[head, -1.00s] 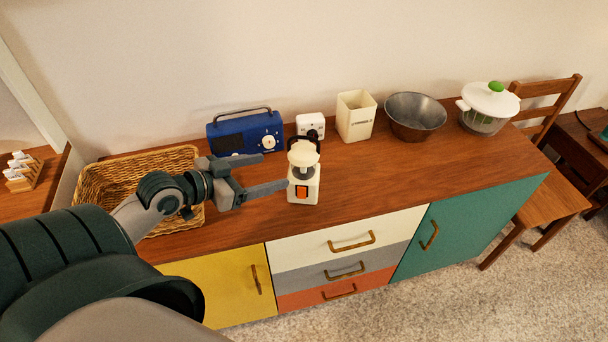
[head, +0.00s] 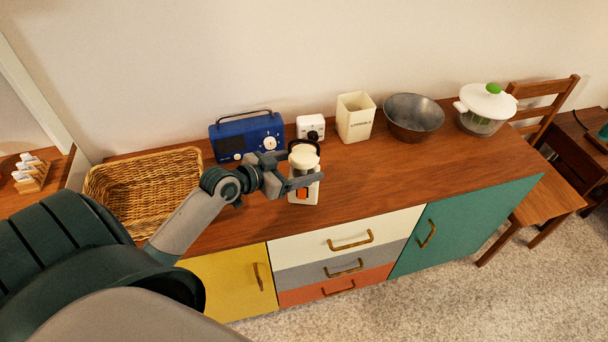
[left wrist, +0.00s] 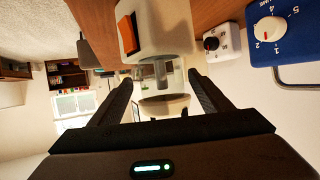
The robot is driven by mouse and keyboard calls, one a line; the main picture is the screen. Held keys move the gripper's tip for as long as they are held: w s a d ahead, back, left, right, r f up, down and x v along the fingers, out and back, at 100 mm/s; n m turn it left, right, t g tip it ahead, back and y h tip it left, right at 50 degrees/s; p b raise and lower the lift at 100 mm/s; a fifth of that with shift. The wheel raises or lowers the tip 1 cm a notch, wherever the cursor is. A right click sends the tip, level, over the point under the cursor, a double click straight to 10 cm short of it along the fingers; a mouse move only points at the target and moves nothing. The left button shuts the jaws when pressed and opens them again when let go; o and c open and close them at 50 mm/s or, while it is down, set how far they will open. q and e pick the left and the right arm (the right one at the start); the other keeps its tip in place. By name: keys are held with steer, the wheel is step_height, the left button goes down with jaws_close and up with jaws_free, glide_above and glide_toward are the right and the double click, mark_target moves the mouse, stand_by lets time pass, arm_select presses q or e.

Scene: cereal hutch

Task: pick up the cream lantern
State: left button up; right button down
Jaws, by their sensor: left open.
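The cream lantern (head: 305,158) stands upright on the wooden sideboard, with a cream top, a clear middle, an orange patch on its base and a dark handle behind. My left gripper (head: 296,172) is open at the lantern, its fingers partly covering the lantern's middle. In the left wrist view the lantern (left wrist: 160,30) shows between and beyond the two open fingers (left wrist: 160,92), its cream base toward the top of the picture. I cannot tell whether a finger touches it. My right gripper is not in view.
A blue radio (head: 246,137) and a small white timer (head: 311,127) stand behind the lantern. A wicker basket (head: 143,190) is to the left. The sideboard (head: 375,178) is clear right of the lantern.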

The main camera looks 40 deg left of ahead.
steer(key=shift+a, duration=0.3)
arm_select(q)
steer(key=shift+w+d+p, duration=0.1)
steer(key=shift+w+p, duration=0.4)
steer(key=shift+w, duration=0.05)
steer(key=p+x, duration=0.1)
steer(key=x, duration=0.2)
steer(key=shift+r, duration=0.1)
steer(key=shift+w+f, duration=0.35)
steer(key=shift+w, duration=0.15)
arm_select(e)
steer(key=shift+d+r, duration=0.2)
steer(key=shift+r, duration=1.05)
arm_select(q)
steer(key=shift+c, duration=0.5)
steer(key=shift+r, duration=0.1)
steer(key=c, duration=1.4)
